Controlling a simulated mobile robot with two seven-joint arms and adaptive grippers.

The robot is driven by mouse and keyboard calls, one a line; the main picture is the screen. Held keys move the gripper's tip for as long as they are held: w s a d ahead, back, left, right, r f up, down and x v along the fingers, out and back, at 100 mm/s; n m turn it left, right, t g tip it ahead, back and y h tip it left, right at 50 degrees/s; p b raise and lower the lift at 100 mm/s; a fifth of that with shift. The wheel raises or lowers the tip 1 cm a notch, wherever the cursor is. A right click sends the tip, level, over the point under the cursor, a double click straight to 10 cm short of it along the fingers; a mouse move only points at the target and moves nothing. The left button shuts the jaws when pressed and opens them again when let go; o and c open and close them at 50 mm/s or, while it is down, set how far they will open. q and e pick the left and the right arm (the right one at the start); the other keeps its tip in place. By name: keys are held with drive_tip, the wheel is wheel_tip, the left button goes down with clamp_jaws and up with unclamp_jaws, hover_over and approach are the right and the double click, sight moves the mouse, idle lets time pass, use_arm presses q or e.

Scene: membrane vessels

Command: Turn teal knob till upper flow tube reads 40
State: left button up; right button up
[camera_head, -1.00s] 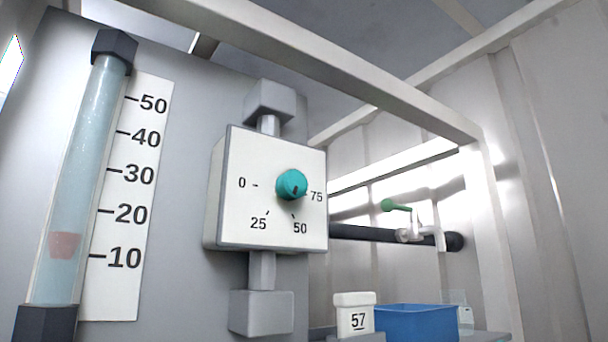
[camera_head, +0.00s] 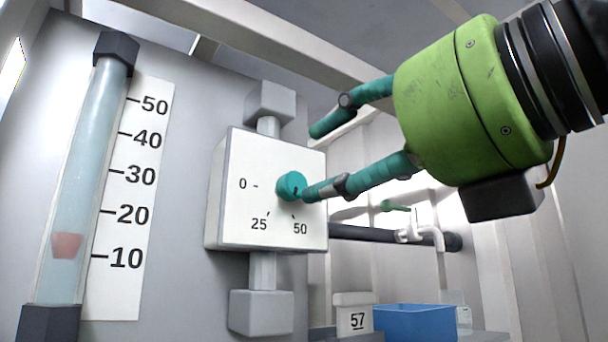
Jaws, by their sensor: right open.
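The teal knob (camera_head: 289,186) sits on a white dial box (camera_head: 250,208) marked 0, 25, 50; the 75 mark is hidden behind a finger. The knob's dark pointer mark is at its lower right, towards the 75 side. The clear flow tube (camera_head: 84,170) stands at the left, with a reddish float (camera_head: 67,245) a little above the 10 mark on its scale (camera_head: 128,200). My right gripper (camera_head: 312,163) is open, coming in from the upper right. Its lower fingertip overlaps the knob's right edge; I cannot tell whether they touch. My left gripper is not in view.
A dark pipe with a green-handled valve (camera_head: 395,206) runs right of the dial box. A white container labelled 57 (camera_head: 354,316) and a blue bin (camera_head: 415,322) stand below at the right. A pale frame beam (camera_head: 270,62) crosses overhead.

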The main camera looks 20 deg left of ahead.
sight(298, 182)
drive_tip(key=p+x, duration=0.1)
drive_tip(key=x, duration=0.1)
drive_tip(key=p+x, duration=0.1)
drive_tip(key=x, duration=0.1)
drive_tip(key=p+x, duration=0.1)
drive_tip(key=p, duration=0.1)
drive_tip(key=shift+w+a+r, duration=0.15)
drive_tip(key=shift+w+r, duration=0.25)
drive_tip(key=shift+w, duration=0.15)
drive_tip(key=shift+w+a+f, duration=0.15)
drive_tip(key=shift+w+a, duration=0.1)
drive_tip(key=shift+a, duration=0.2)
